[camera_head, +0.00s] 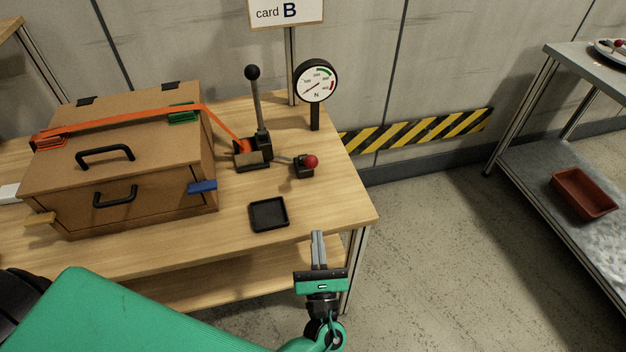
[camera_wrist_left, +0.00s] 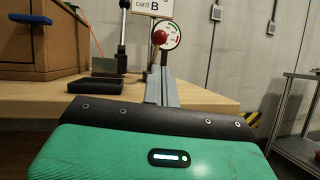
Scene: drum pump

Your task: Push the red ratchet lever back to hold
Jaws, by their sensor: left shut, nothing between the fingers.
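A tall black-knobbed lever (camera_head: 257,100) stands upright on the ratchet body (camera_head: 250,154), where the orange strap (camera_head: 220,122) runs in. My left gripper (camera_head: 317,236) is shut and empty at the table's front right edge, apart from the red knob and in front of it. Its closed fingers also show in the left wrist view (camera_wrist_left: 161,87). My right gripper is not in view.
A brown case (camera_head: 120,150) with black handles and coloured clips stands on the left of the table (camera_head: 330,200). A black tray (camera_head: 269,214) lies left of my gripper. A gauge (camera_head: 316,81) and a card B sign (camera_head: 285,11) stand behind.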

